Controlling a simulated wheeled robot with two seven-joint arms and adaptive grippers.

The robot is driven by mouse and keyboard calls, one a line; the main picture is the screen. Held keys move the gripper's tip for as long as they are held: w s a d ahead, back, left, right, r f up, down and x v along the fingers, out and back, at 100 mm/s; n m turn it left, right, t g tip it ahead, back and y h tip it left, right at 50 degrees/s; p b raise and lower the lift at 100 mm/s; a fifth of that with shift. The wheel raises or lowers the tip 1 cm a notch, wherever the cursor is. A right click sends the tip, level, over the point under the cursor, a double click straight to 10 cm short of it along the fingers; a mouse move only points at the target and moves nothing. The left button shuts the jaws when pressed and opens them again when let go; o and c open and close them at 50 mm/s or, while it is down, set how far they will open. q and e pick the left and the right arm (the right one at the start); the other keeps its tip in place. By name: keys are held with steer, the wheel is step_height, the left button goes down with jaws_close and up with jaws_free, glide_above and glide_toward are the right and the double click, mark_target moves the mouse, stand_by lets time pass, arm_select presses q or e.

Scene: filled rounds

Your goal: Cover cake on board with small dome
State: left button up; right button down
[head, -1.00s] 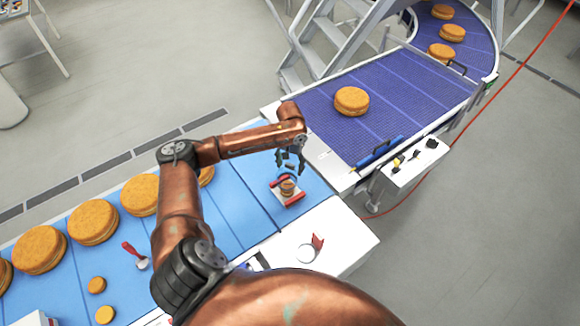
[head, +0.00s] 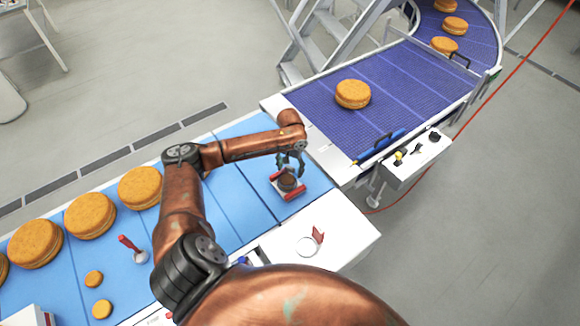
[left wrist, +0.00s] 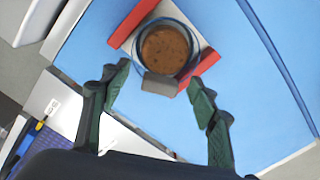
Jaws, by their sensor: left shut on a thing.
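A small brown cake (head: 289,180) sits on a white board with red bars (head: 294,196) along two sides, on the blue belt. The wrist view shows the cake (left wrist: 165,50) from above, with a clear dome (left wrist: 190,30) ringing it. The dome's grey grip (left wrist: 158,85) lies between the fingers. My left gripper (head: 290,160) is above the board, shut on the dome. I cannot tell whether the dome's rim touches the board. My right gripper is out of view.
Several large orange rounds (head: 90,215) and small rounds (head: 94,279) lie on the blue belt to the left. A red-handled tool (head: 131,246) stands near them. A white ring (head: 307,246) and red piece (head: 318,234) lie on the white ledge. A purple conveyor (head: 400,90) adjoins.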

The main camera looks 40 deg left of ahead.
arm_select(q)
steer(key=shift+p, duration=0.75)
stand_by(0.6)
steer(key=shift+f+p, duration=0.2)
steer(key=shift+p, duration=0.15)
stand_by(0.6)
steer(key=o, duration=1.1)
steer(key=shift+o, duration=0.2)
steer(key=shift+o, duration=0.5)
steer(key=o, duration=0.4)
steer(key=shift+c, duration=0.2)
